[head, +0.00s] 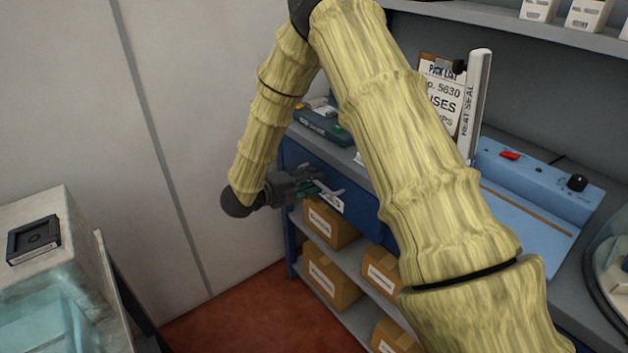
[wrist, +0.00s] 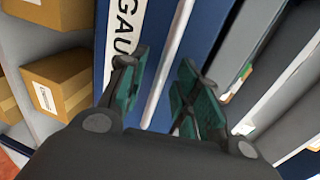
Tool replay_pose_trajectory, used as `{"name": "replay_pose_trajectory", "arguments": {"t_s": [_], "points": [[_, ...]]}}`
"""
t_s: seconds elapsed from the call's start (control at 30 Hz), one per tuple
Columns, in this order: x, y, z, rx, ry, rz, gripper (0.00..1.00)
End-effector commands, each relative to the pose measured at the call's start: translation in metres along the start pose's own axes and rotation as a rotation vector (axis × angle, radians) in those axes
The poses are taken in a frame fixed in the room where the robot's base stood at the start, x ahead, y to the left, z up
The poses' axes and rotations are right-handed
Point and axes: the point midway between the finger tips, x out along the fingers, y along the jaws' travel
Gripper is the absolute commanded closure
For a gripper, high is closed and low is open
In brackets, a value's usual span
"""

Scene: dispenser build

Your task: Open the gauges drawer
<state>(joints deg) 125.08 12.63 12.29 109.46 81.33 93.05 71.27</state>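The gauges drawer has a dark blue front with a white label, of which "GAU" reads in the wrist view (wrist: 125,25). A pale bar handle (wrist: 178,42) runs along the front beside the label. In the head view the drawer front (head: 325,180) sits under the counter, partly hidden by my arm, and looks closed. My gripper (wrist: 162,88) is open, with its green finger pads apart on either side of the handle's line. In the head view my gripper (head: 312,184) is at the drawer front. I cannot tell whether the fingers touch the handle.
Cardboard boxes (head: 332,278) stand on shelves below the drawer. The counter holds a blue heat sealer (head: 530,190), a clipboard (head: 440,95) and a green device (head: 322,124). A pale crate-like unit (head: 60,240) stands at left. Red floor (head: 250,315) between is clear.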

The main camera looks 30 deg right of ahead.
Motion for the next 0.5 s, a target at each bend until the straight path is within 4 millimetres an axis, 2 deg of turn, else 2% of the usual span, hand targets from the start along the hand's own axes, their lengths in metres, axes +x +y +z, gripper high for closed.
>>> {"name": "replay_pose_trajectory", "arguments": {"t_s": [0.2, 0.47, 0.5], "points": [[0.0119, -0.0003, -0.0002, 0.0, 0.0, -0.001, 0.68], [0.0127, -0.0001, 0.0, 0.0, 0.0, -0.001, 0.68], [0.0126, -0.0001, 0.0, 0.0, 0.0, -0.001, 0.72]]}}
